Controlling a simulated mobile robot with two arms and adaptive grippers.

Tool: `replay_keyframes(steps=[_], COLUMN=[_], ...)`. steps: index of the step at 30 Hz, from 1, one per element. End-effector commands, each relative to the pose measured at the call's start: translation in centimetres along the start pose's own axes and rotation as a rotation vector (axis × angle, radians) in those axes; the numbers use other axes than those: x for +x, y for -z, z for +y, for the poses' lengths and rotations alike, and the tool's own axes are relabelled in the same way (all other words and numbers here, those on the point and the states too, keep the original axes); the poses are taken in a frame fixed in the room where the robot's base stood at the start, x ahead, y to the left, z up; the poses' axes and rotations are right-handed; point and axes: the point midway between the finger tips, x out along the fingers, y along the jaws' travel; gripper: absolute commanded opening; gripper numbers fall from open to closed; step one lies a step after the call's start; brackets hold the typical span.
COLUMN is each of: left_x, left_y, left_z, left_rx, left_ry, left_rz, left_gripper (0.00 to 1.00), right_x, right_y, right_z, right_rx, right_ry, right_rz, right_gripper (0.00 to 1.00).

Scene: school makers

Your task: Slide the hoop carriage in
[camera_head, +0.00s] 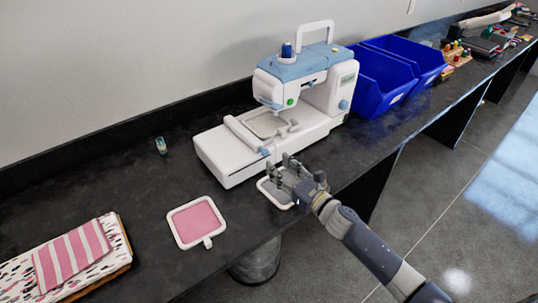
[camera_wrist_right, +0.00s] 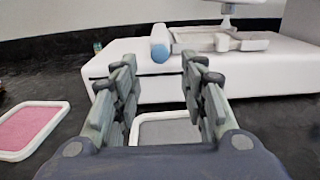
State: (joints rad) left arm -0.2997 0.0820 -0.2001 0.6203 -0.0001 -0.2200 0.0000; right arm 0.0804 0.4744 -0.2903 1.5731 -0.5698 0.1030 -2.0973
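The white and blue embroidery machine (camera_head: 316,88) stands on the dark counter. Its hoop carriage (camera_head: 243,132) is a white bar with a blue end cap, lying along the left part of the machine bed. A light frame with a grey middle sits under the needle, beside the carriage. In the right wrist view the carriage's blue cap (camera_wrist_right: 160,51) is ahead, slightly left of centre. My right gripper (camera_head: 290,168) is open and empty in front of the bed, apart from the carriage; its fingers also show in the wrist view (camera_wrist_right: 160,82). My left gripper is out of view.
A white-rimmed hoop with grey inside (camera_head: 270,193) lies beneath my right gripper at the counter edge. A pink hoop (camera_head: 197,222) lies to its left. Striped fabric (camera_head: 72,255), a small green-topped item (camera_head: 161,146) and blue bins (camera_head: 380,80) are also on the counter.

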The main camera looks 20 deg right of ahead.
Motion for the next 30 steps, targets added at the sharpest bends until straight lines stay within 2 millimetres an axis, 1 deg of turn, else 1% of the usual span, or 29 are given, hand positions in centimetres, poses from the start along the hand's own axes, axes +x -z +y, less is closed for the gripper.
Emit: replay_keyframes(steps=[1,3,6,10,15,24,25,30], left_x=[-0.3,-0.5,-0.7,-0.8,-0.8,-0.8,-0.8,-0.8], left_y=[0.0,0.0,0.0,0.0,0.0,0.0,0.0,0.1], left_z=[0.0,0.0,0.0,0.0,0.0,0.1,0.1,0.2], left_rx=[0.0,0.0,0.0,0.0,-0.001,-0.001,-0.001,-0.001], left_ry=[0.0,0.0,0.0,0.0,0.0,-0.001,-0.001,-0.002], left_rz=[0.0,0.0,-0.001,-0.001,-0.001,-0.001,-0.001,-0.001], left_gripper=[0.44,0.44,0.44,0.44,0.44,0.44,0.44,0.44], right_x=[1.1,2.2,3.7,5.1,6.0,6.1,6.1,6.1], right_y=[-0.3,-0.2,-0.2,-0.1,0.0,0.0,0.0,0.0], right_z=[0.0,0.0,0.0,0.0,0.0,0.0,0.0,0.0], right_rx=[0.0,0.002,0.001,0.001,0.001,0.001,0.001,0.001], right_ry=[0.0,0.001,0.0,0.0,0.0,-0.001,-0.001,0.0], right_rz=[-0.003,-0.002,-0.001,-0.001,0.0,0.0,0.0,0.0], right_gripper=[0.4,0.4,0.4,0.4,0.4,0.4,0.37,0.0])
